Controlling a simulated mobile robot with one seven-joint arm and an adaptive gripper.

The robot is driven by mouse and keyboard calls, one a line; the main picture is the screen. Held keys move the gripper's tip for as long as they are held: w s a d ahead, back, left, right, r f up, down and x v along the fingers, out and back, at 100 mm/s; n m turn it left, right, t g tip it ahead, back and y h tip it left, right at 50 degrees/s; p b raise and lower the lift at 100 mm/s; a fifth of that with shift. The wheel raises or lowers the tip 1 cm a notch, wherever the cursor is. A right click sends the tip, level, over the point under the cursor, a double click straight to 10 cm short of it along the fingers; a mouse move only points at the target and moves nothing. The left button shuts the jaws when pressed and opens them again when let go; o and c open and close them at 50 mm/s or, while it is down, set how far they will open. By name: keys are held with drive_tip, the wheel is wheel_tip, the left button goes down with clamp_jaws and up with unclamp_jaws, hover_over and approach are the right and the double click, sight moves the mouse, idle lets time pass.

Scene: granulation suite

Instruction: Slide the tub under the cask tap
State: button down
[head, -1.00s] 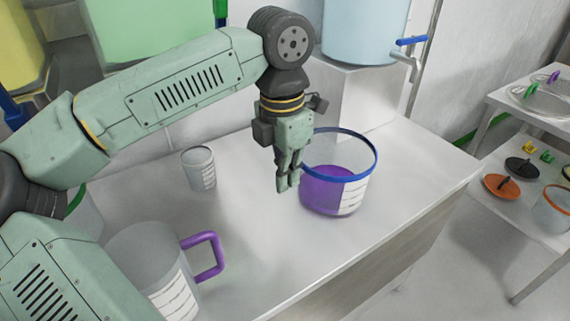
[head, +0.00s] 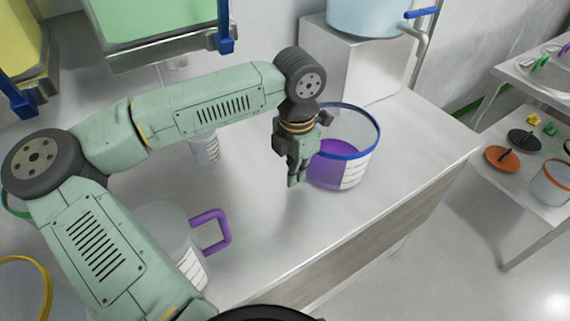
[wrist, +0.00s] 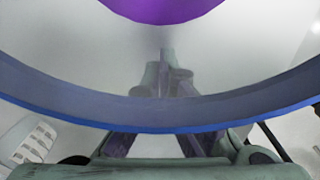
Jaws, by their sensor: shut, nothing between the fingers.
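The tub (head: 352,170) is clear with a blue rim and purple contents, upright on the bench. My gripper (head: 293,183) is shut and empty, pointing down at the tub's left side; I cannot tell whether it touches it. In the wrist view the tub's rim (wrist: 150,117) crosses the whole picture, and the purple contents show at the top. A light blue cask (head: 365,14) sits on a pale block behind the tub. A tap with a blue lever (head: 421,13) is at its right side.
A clear jug with a purple handle (head: 222,230) stands at the front left of the bench, and a small clear beaker (head: 205,150) behind my arm. Green (head: 150,22) and yellow (head: 20,40) casks are at the back left. The bench's right end (head: 430,140) is clear.

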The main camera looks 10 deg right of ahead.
drive_tip(key=shift+w+d, duration=0.25)
drive_tip(key=shift+d, duration=0.2)
